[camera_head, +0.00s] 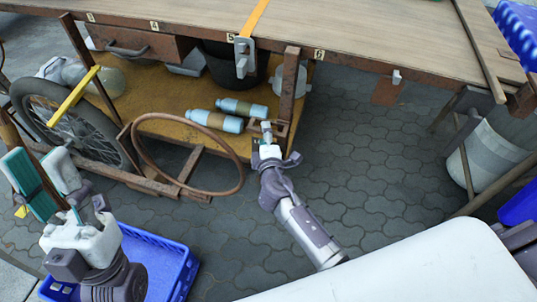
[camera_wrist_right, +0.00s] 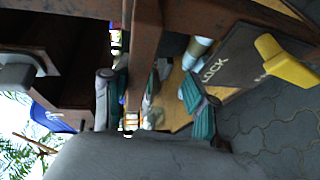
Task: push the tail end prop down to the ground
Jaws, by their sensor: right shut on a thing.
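A rusty upright post (camera_head: 290,88), which looks like the tail end prop, stands under the front edge of the wooden cart bed (camera_head: 375,35). My right gripper (camera_head: 268,132) is at its lower part. In the right wrist view, the rusty post (camera_wrist_right: 142,60) runs between two teal-padded fingers of my right gripper (camera_wrist_right: 150,105). The gripper is shut on it, though the contact itself is partly hidden.
A dark plate marked LOCK (camera_wrist_right: 228,62) with a yellow handle (camera_wrist_right: 285,62) is beside the post. A spoked wheel (camera_head: 75,125), a brown hoop (camera_head: 150,165) and blue bottles (camera_head: 215,120) are left. A blue crate (camera_head: 165,255) is below. Paved floor (camera_head: 350,150) is open to the right.

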